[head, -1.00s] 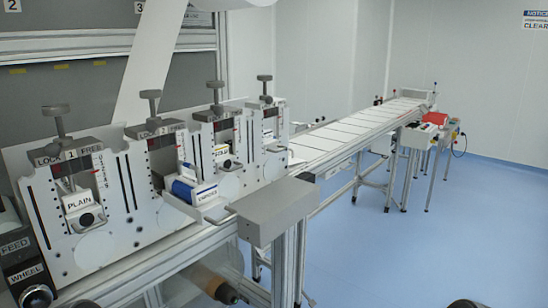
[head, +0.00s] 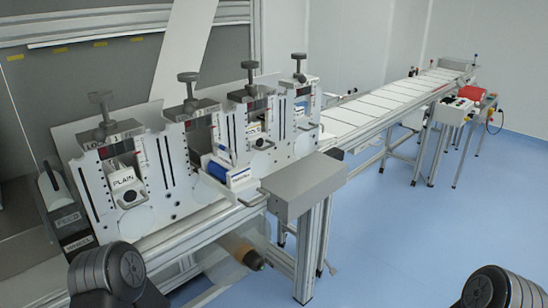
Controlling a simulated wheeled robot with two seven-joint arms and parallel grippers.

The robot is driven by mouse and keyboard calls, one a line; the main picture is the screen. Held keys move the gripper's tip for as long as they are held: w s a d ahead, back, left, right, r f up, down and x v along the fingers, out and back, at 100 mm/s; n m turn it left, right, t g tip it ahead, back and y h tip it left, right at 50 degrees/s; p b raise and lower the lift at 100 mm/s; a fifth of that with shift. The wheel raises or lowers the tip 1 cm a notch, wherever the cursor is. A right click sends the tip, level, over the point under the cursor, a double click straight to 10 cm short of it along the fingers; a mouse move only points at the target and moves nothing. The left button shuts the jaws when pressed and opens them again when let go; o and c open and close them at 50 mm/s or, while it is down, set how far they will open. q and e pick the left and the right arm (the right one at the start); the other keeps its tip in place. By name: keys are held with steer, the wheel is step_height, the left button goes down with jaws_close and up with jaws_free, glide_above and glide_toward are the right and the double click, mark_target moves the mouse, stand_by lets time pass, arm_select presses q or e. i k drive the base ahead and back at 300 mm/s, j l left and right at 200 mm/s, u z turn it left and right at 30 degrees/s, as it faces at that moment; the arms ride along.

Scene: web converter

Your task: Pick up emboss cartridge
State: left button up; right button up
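The emboss cartridge (head: 239,175) is a white block with a blue roller at its left side and a small dark label on its front. It sits on a pale tray (head: 236,193) that sticks out from the second station of the machine. The label is too small to read clearly now, but it reads EMBOSS in the earlier frame. Neither of my grippers is in view. Only dark, ribbed parts of my arms show at the bottom left and bottom right edges, well apart from the cartridge.
The plain cartridge (head: 126,188) sits in the first station. Tall knobs (head: 188,79) stand above the stations. A grey box (head: 303,184) juts out to the right of the tray. A conveyor (head: 390,98) runs to the back right. Blue floor (head: 400,240) in front is clear.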

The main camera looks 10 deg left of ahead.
mark_target(215, 163)
steer(key=i+l+u, duration=0.15)
steer(key=l, duration=0.25)
steer(key=i+l+u, duration=0.15)
steer(key=i+l, duration=0.15)
steer(key=i+l+u, duration=0.15)
steer(key=l, duration=0.4)
steer(key=i+l+u, duration=0.15)
steer(key=l, duration=0.3)
steer(key=i+l+u, duration=0.15)
steer(key=l, duration=0.3)
steer(key=i+l+u, duration=0.15)
steer(key=l, duration=0.35)
steer(key=l+u, duration=0.15)
steer(key=l, duration=0.35)
